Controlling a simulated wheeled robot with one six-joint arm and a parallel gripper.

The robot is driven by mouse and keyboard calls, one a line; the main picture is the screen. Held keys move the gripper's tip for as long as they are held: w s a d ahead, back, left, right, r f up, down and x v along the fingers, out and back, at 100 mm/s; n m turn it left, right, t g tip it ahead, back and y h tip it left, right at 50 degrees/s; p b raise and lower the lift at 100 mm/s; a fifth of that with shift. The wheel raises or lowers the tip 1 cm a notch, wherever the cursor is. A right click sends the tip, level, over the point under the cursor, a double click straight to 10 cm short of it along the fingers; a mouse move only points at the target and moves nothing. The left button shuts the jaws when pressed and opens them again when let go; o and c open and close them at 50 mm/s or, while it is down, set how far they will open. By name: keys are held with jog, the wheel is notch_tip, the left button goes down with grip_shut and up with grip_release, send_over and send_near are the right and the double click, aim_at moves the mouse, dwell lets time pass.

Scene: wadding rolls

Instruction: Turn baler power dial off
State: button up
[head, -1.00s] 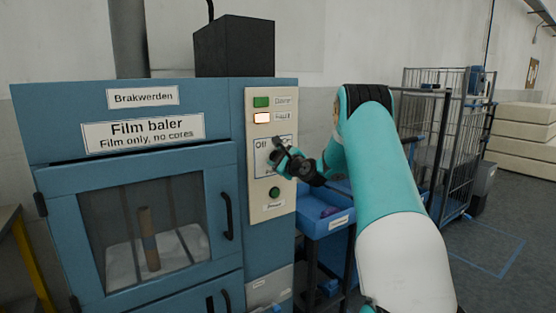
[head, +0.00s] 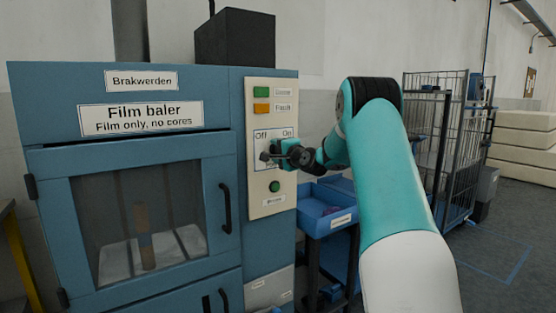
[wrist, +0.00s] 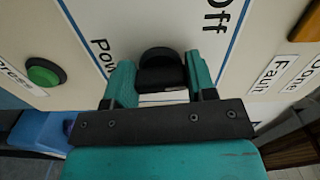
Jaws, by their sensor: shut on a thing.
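The black power dial (wrist: 160,68) is on the pale control panel (head: 262,205) of the blue film baler (head: 105,148). In the wrist view, "Off" and part of "Power" are printed beside it. In the head view, "Off" and "On" show above my gripper (head: 280,155), which is at the dial and partly covers it. My gripper's teal fingers (wrist: 160,78) stand on either side of the dial and are shut on it. I cannot tell which label the dial points at.
The panel has a green lamp (head: 261,92), an orange Fault lamp (head: 262,108) and a green button (head: 274,187) below the dial. Blue bins (head: 325,207) stand to the right of the baler. A wire cage trolley (head: 450,150) is farther right, with open floor beyond.

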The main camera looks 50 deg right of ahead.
jog(key=n+b, duration=0.4)
jog(key=shift+f+n, duration=0.3)
jog(key=shift+f, duration=0.1)
jog(key=shift+r+n+b, duration=0.1)
jog(key=shift+n+b, duration=1.25)
jog(key=shift+n, duration=0.15)
jog(key=shift+d, duration=0.1)
jog(key=o, duration=0.9)
jog(key=shift+r, duration=0.1)
jog(key=shift+o, duration=0.2)
jog(key=b+v, duration=0.2)
jog(key=v, duration=1.5)
jog(key=shift+s, duration=0.2)
